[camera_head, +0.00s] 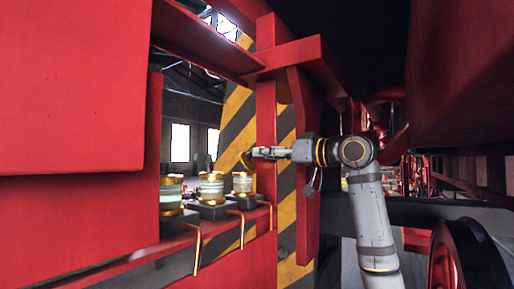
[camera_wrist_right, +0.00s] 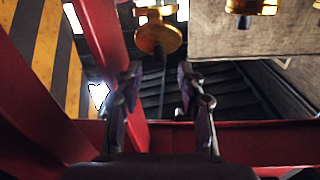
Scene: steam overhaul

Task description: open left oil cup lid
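Three oil cups with pale glass bodies and gold fittings stand in a row in the head view: the left cup (camera_head: 171,195), the middle cup (camera_head: 212,188) and the right cup (camera_head: 242,184). The left and middle cups have gold tops that look closed. A gold disc, seemingly a raised lid (camera_head: 246,160), shows above the right cup beside my right gripper (camera_head: 254,153). In the right wrist view a gold lid (camera_wrist_right: 158,38) lies beyond the open, empty fingers (camera_wrist_right: 158,85), apart from them. Another gold cup top (camera_wrist_right: 250,6) is cut by the upper edge. My left gripper is not in view.
The cups stand on dark blocks on a red ledge (camera_head: 130,262), with copper pipes (camera_head: 197,250) hanging in front. A red upright beam (camera_head: 266,120) and a yellow-black striped panel (camera_head: 286,215) stand close to my right arm. A large red panel (camera_head: 75,90) fills the left.

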